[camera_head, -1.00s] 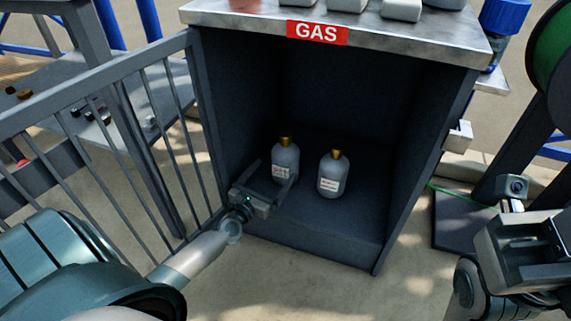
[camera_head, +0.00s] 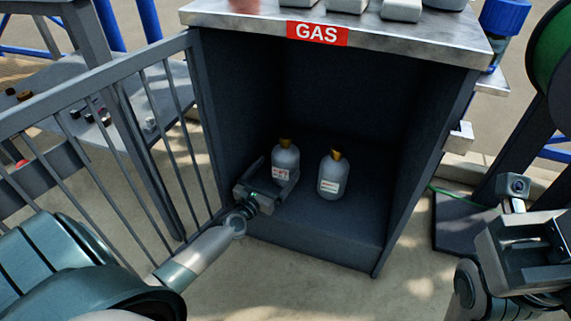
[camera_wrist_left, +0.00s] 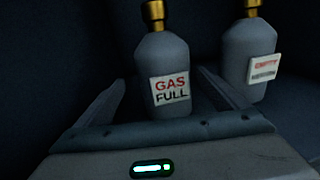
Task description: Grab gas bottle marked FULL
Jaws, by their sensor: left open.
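The grey gas bottle marked GAS FULL (camera_wrist_left: 170,70) has a brass top and stands upright in the open cabinet; it is the left bottle (camera_head: 285,158) in the head view. A second grey bottle (camera_wrist_left: 250,52), its label appearing to read EMPTY, stands to its right, also in the head view (camera_head: 332,176). My left gripper (camera_head: 276,176) is open at the FULL bottle. In the left wrist view its two fingers (camera_wrist_left: 165,92) point forward on either side of that bottle's lower body, with no clear contact. My right gripper (camera_head: 530,245) is at the right edge, outside the cabinet; its jaw gap is unclear.
The dark cabinet (camera_head: 400,150) has side walls, a raised front sill and a metal top with a red GAS sign (camera_head: 317,33). A barred grey gate (camera_head: 120,150) stands close on the left by my left arm. The cabinet floor right of the bottles is clear.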

